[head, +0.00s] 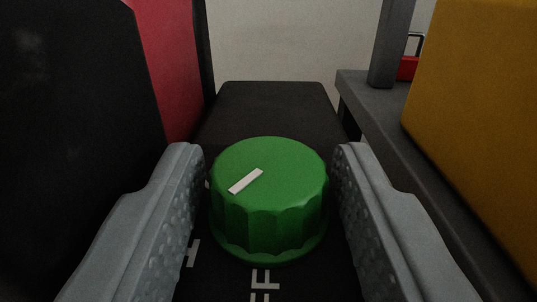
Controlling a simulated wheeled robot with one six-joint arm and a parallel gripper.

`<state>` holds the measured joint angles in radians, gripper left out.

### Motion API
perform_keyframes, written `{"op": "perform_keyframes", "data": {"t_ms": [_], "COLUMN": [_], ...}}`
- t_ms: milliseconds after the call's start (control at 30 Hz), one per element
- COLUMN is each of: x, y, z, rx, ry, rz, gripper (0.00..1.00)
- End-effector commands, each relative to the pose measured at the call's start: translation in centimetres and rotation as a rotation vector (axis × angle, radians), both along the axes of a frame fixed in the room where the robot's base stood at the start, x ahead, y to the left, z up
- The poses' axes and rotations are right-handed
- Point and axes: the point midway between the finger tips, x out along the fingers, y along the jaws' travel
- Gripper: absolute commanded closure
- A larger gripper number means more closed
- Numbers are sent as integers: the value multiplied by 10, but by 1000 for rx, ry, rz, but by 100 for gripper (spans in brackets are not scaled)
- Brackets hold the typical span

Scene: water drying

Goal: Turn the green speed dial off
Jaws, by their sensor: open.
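The green speed dial (268,200) sits upright on a black panel (270,108) in the middle of the head view. It has a fluted side and a white pointer mark on its top, left of centre, slanting from lower left to upper right. My gripper (269,165) is open, with one grey textured finger on each side of the dial. A narrow gap shows between the dial and each finger near the tips. White letters show on the panel in front of the dial and to its left, partly hidden by the dial and the left finger.
A black body with a red face (168,60) stands close on the left. A grey frame (385,110) and a large yellow block (480,110) stand close on the right. A small red object (408,68) shows behind the frame. A pale surface lies beyond the panel.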

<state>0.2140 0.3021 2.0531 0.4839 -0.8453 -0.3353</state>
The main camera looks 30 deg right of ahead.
Motion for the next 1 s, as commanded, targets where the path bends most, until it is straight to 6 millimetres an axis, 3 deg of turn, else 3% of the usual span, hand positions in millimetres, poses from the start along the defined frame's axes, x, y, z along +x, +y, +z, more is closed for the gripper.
{"op": "perform_keyframes", "data": {"t_ms": [200,400,1000], "x": [0,0,-1], "y": [0,0,-4], "z": [0,0,1], "rx": [0,0,-4], "ry": [0,0,-4], "rz": [0,0,185], "gripper": [57,89,89]}}
